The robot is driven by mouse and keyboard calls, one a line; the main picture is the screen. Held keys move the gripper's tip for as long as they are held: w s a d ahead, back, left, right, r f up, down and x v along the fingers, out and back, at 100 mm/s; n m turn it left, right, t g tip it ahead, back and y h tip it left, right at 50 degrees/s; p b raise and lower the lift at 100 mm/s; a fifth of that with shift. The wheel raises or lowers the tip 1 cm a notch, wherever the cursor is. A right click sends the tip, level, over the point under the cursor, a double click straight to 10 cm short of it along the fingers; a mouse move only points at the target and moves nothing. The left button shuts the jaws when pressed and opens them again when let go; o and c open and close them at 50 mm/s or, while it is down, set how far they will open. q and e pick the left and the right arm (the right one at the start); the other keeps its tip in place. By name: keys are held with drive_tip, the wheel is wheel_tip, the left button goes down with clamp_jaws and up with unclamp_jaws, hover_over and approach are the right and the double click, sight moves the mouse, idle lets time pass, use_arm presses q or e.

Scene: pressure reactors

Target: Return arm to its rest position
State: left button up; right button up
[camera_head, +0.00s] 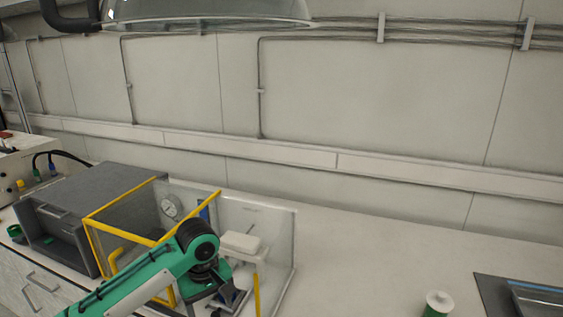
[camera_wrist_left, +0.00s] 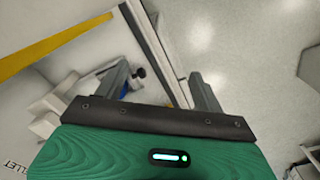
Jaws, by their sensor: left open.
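My green left arm comes in from the bottom left in the head view, with its dark wrist joint in front of the yellow-framed clear enclosure (camera_head: 150,238). My left gripper (camera_head: 232,300) points down beside the enclosure, and its fingertips are hard to make out there. In the left wrist view the two grey fingers of the left gripper (camera_wrist_left: 162,88) stand apart with nothing held between them. A yellow frame bar (camera_wrist_left: 55,47) and a pale panel edge lie close to the fingers in that view. My right gripper is not in view.
A pressure gauge (camera_head: 169,208) shows behind the clear panel. The white bench (camera_head: 365,265) is clear to the right, up to a green-and-white container (camera_head: 438,304) and a dark tray (camera_head: 490,290).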

use_arm(q)
drive_tip(key=s+d+f+m+t+h, duration=0.1)
drive_tip(key=s+d+f+m+h, duration=0.15)
drive_tip(key=s+f, duration=0.4)
drive_tip(key=s+d+f+m+t+h, duration=0.1)
drive_tip(key=s+d+f+m, duration=0.25)
drive_tip(key=s+f, duration=0.3)
drive_tip(key=s+a+f+m+t+y, duration=0.1)
drive_tip(key=s+a+f+m+y, duration=0.2)
drive_tip(key=s+a, duration=1.15)
wheel_tip(320, 180, down, 30)
drive_tip(key=s+d+g, duration=0.1)
drive_tip(key=s+d, duration=0.1)
drive_tip(key=s+a+f, duration=0.1)
drive_tip(key=s+f, duration=0.8)
drive_tip(key=f, duration=0.1)
drive_tip(key=s+a+f+g, duration=0.1)
drive_tip(key=s+a+f, duration=0.1)
drive_tip(key=s+f, duration=0.8)
drive_tip(key=shift+a+y, duration=0.25)
drive_tip(key=shift+y, duration=0.1)
